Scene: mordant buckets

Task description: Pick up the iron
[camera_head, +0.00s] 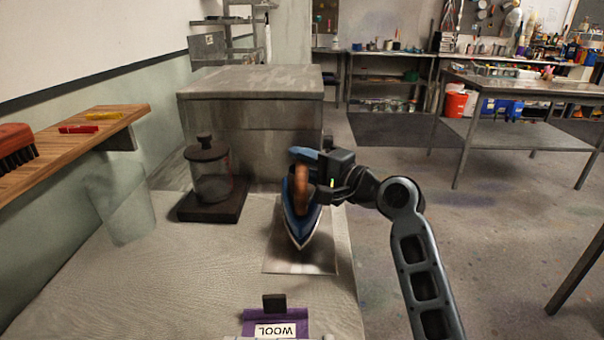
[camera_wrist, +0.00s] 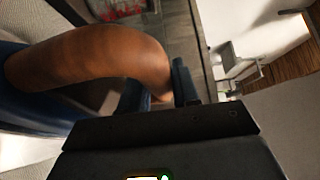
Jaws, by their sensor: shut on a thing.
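The iron (camera_head: 299,222) has a blue body, a brown handle and a pale soleplate. It is at the middle of the head view with its tip pointing toward me, over a light square plate (camera_head: 296,262) on the grey table. My gripper (camera_head: 316,184) is at the iron's handle from the right and is shut on it. In the wrist view the brown handle (camera_wrist: 95,55) passes between the dark fingers. Whether the soleplate touches the plate below is hard to tell.
A lidded glass jar (camera_head: 209,170) stands on a dark base to the left. A large grey box (camera_head: 250,110) is behind. A purple item labelled WOOL (camera_head: 277,324) lies at the front. A wooden shelf (camera_head: 75,140) with a brush (camera_head: 16,146) is at left.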

